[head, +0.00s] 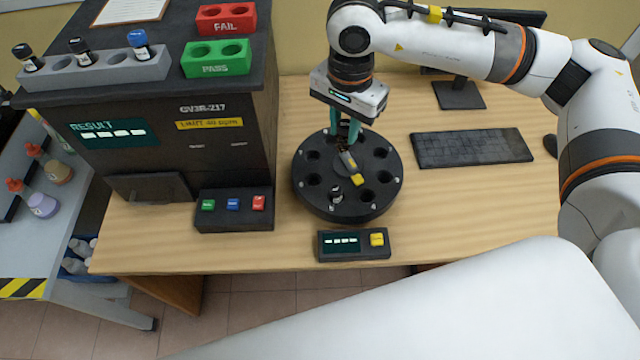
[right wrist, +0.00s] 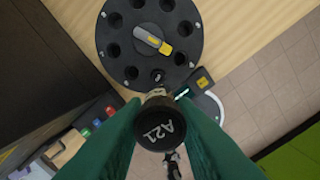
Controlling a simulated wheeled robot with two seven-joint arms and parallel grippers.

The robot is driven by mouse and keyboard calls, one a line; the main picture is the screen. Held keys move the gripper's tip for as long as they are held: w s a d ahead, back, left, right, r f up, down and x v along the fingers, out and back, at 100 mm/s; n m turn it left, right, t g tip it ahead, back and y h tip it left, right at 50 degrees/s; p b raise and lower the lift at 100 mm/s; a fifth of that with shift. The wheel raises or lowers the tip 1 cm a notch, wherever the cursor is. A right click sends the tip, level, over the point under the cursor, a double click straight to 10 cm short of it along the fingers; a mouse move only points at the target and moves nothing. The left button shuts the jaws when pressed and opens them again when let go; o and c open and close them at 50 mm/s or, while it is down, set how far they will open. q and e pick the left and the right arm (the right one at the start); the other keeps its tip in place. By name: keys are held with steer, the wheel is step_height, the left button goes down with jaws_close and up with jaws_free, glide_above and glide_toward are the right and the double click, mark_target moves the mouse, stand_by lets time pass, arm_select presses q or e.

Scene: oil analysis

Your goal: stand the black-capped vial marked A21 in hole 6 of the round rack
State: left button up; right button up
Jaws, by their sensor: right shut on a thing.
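The black-capped vial marked A21 (right wrist: 160,130) is between the teal fingers of my right gripper (right wrist: 160,110), its cap facing the wrist camera. In the head view my right gripper (head: 346,130) is shut on it and points down over the far half of the round rack (head: 300,190). The vial's lower end is hard to make out there, and I cannot tell whether it touches the rack. The black rack also shows in the right wrist view (right wrist: 188,18), with a ring of holes; I cannot read their numbers. My left gripper is not in view.
A grey pointer with a yellow end (head: 357,179) lies across the rack's middle. A dark-capped vial (head: 336,193) stands at the rack's front. A small console (head: 340,246), a button box (head: 234,207), the analyser (head: 180,150) and a keyboard (head: 470,148) surround it.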

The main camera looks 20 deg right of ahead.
step_height(320, 180, down, 3)
steer(key=w+a+m+b, duration=0.2)
steer(key=m, duration=0.6)
steer(key=m+b, duration=0.8)
steer(key=m, duration=2.3)
glide_above(313, 172)
steer(key=s, duration=0.2)
step_height(313, 172, down, 9)
steer(key=shift+m, duration=0.3)
steer(key=f, duration=0.6)
steer(key=f+p, duration=0.1)
steer(key=f, duration=0.2)
steer(key=shift+s+a+f, duration=0.1)
steer(key=shift+a+f, duration=0.15)
steer(key=shift+f, duration=0.05)
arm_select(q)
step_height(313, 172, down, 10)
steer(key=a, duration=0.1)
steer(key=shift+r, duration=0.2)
arm_select(e)
steer(key=shift+f, duration=0.1)
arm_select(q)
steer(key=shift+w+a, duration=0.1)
arm_select(e)
steer(key=shift+f, duration=0.1)
steer(key=o, duration=1)
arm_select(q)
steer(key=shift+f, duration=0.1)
